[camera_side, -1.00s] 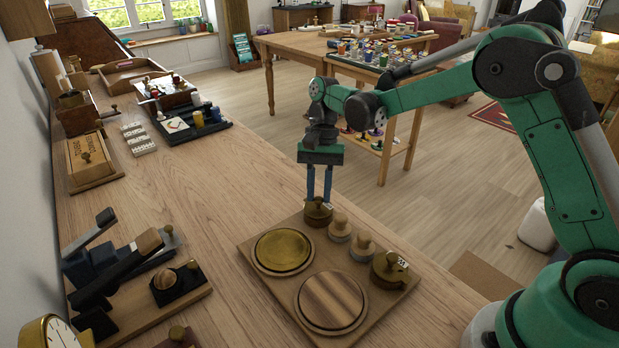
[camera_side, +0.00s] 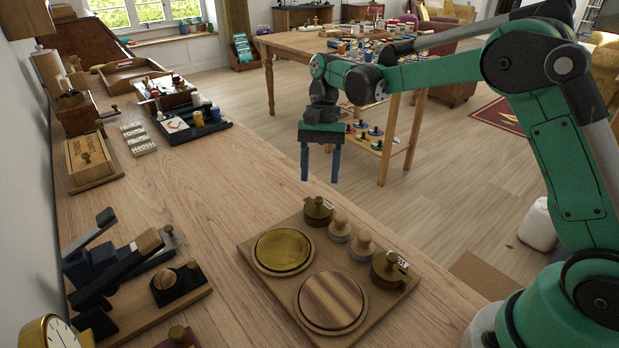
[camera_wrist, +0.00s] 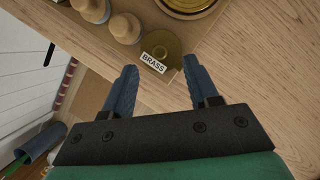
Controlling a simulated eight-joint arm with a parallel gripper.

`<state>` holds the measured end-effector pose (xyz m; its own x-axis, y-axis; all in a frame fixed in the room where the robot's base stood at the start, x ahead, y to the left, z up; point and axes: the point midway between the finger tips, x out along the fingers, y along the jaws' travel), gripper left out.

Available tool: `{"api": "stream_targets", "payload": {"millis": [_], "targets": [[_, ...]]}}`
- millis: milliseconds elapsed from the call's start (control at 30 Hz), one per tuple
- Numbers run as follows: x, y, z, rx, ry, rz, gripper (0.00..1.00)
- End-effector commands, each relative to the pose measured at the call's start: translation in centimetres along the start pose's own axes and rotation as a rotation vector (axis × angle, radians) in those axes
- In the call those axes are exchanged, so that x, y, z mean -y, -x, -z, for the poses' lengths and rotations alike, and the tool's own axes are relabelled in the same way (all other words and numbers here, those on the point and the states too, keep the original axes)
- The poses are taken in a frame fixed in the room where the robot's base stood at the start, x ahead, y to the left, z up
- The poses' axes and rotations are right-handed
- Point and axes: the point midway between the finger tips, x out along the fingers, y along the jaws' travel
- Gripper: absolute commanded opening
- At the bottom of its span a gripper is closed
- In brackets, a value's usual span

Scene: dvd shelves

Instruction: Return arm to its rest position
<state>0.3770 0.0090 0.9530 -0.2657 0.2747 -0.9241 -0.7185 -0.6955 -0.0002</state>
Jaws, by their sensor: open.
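My gripper (camera_side: 320,178) is open and empty, with its two blue fingers pointing down. It hangs above the wooden board (camera_side: 262,290) and is apart from everything on it. A dark brass knobbed weight (camera_side: 318,211) stands on the board just below the fingers.
The board also holds a brass disc (camera_side: 283,250), a striped wooden disc (camera_side: 331,300), two wooden-knobbed pieces and another brass weight (camera_side: 389,269). A dark-levered device (camera_side: 110,270) stands to the left. The bench middle (camera_side: 215,200) is clear.

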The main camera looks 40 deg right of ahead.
Motion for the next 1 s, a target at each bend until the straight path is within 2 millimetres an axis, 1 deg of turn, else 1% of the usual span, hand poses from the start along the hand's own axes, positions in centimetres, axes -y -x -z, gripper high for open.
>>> {"api": "stream_targets", "payload": {"millis": [100, 200, 500, 633, 767, 900, 1000], "targets": [[0.0, 1.3, 0.0, 0.0, 0.0, 0.0, 0.54], [-0.1, 1.9, 0.0, 0.0, 0.0, 0.0, 0.54], [0.0, 2.1, 0.0, -0.001, 0.0, 0.0, 0.54], [-0.2, 2.5, -0.4, -0.027, 0.023, 0.012, 0.54], [-0.9, 3.6, -1.9, -0.118, 0.105, 0.049, 0.54], [-2.3, 4.7, -4.0, -0.273, 0.243, 0.093, 0.54], [-3.6, 5.0, -5.4, -0.392, 0.349, 0.115, 0.54]]}}
